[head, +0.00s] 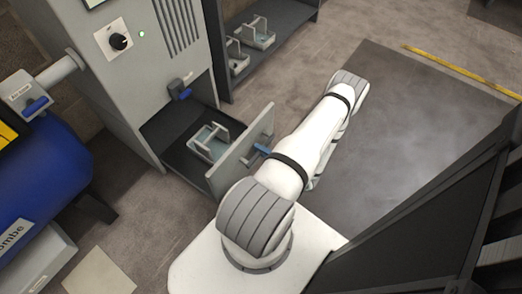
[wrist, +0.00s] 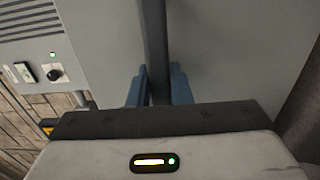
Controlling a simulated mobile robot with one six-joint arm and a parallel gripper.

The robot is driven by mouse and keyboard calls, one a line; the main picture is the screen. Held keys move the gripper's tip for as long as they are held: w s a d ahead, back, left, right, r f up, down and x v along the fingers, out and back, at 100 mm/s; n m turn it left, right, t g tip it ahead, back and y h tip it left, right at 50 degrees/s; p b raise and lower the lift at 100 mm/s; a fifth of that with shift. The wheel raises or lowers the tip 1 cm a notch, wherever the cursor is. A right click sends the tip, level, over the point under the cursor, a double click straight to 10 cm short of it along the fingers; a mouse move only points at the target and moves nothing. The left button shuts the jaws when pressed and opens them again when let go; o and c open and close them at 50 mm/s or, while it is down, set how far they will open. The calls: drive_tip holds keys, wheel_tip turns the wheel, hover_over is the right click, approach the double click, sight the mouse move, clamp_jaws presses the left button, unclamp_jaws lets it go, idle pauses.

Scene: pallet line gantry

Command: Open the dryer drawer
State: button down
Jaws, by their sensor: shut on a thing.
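The grey dryer (head: 150,70) stands at the upper left in the head view, with a knob and a green light on its front. Its drawer (head: 243,150) stands out from the bottom of the cabinet, with a gap behind its front panel. A wire-handled tray (head: 209,142) lies inside on the dark drawer floor. My gripper (head: 262,151) is at the outer face of the drawer front. In the wrist view its blue fingers (wrist: 159,84) are shut on the dark drawer handle bar (wrist: 155,40), one on each side. My arm hides part of the drawer front.
A blue tank (head: 45,190) stands left of the dryer, with a pipe above it. A dark shelf unit (head: 290,30) holding more trays is to the right of the dryer. Open floor with a dark mat (head: 430,130) lies at the right, near a yellow line.

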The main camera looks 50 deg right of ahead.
drive_tip(key=shift+a, duration=0.1)
drive_tip(key=c, duration=1.3)
unclamp_jaws()
drive_tip(key=shift+s+d+p, duration=0.2)
drive_tip(key=shift+s+p, duration=0.3)
drive_tip(key=shift+s, duration=1.45)
drive_tip(key=shift+s+d+p, duration=0.15)
drive_tip(key=shift+s+p, duration=0.3)
drive_tip(key=shift+s, duration=1.5)
